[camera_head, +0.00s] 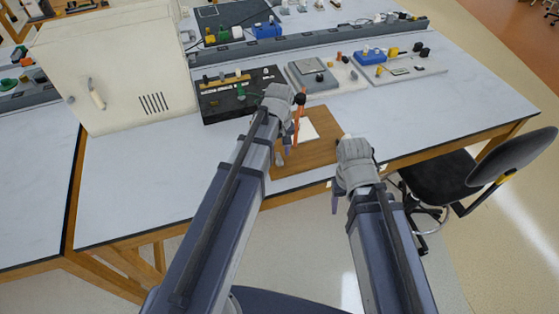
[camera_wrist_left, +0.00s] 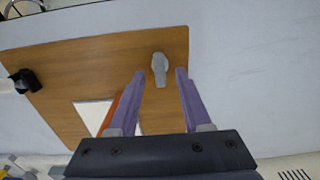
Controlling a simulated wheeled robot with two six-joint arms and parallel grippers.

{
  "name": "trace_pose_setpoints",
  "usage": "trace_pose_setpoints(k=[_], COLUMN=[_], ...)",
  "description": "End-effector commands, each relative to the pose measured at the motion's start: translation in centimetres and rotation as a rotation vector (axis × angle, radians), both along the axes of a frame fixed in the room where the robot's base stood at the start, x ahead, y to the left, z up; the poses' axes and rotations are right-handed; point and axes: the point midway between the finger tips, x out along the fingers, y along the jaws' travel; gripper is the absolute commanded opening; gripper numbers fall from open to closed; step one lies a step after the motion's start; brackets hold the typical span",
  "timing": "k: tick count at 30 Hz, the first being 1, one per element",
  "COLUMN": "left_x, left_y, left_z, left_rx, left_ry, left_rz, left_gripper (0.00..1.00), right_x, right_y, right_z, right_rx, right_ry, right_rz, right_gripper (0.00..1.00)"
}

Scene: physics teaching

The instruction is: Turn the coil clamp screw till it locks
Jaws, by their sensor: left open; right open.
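A brown wooden board (camera_head: 316,155) lies at the table's near edge, with a white sheet and an orange-red upright piece (camera_head: 298,112) on it. In the left wrist view, a small grey knob-like piece (camera_wrist_left: 160,64), which looks like the clamp screw, stands on the board (camera_wrist_left: 95,62). My left gripper (camera_wrist_left: 160,76) is open, its two purple fingers on either side of the knob in that view; contact cannot be told. In the head view my left gripper (camera_head: 284,143) hides the knob. My right gripper (camera_head: 337,200) is open near the board's right edge, apparently empty.
A white cabinet (camera_head: 115,70) stands left on the table (camera_head: 140,180). A black apparatus box (camera_head: 225,102) and grey boards with parts (camera_head: 400,68) lie behind the wooden board. A black chair (camera_head: 440,180) stands at right. Table left of the board is clear.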

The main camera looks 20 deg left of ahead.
Motion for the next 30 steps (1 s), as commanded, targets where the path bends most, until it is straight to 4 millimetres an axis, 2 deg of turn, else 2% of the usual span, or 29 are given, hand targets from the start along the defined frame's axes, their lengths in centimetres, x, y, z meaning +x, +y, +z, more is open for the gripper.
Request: trace_pose_setpoints(k=[1,4,14,27,30], left_x=[0.01,-0.01,-0.01,0.00,-0.01], left_y=[-0.01,-0.01,-0.01,0.00,-0.01], left_z=[-1.22,-1.88,-1.96,-1.96,-1.96], left_rx=[0.000,0.000,0.000,0.000,0.000], left_ry=[0.000,0.000,0.000,0.000,0.000], left_rz=[0.000,0.000,0.000,0.000,0.000], left_gripper=[0.49,0.49,0.49,0.01,0.00], right_x=[0.00,0.00,-0.01,0.00,0.00], right_y=[0.00,0.00,0.00,0.01,0.01], right_z=[-1.22,-1.88,-1.95,-1.96,-1.96], right_rx=[0.000,0.000,0.000,0.000,0.000], right_ry=[0.000,0.000,0.000,0.000,0.000], right_rz=[0.000,-0.001,-0.001,-0.001,-0.001], right_gripper=[0.61,0.61,0.61,0.61,0.61])
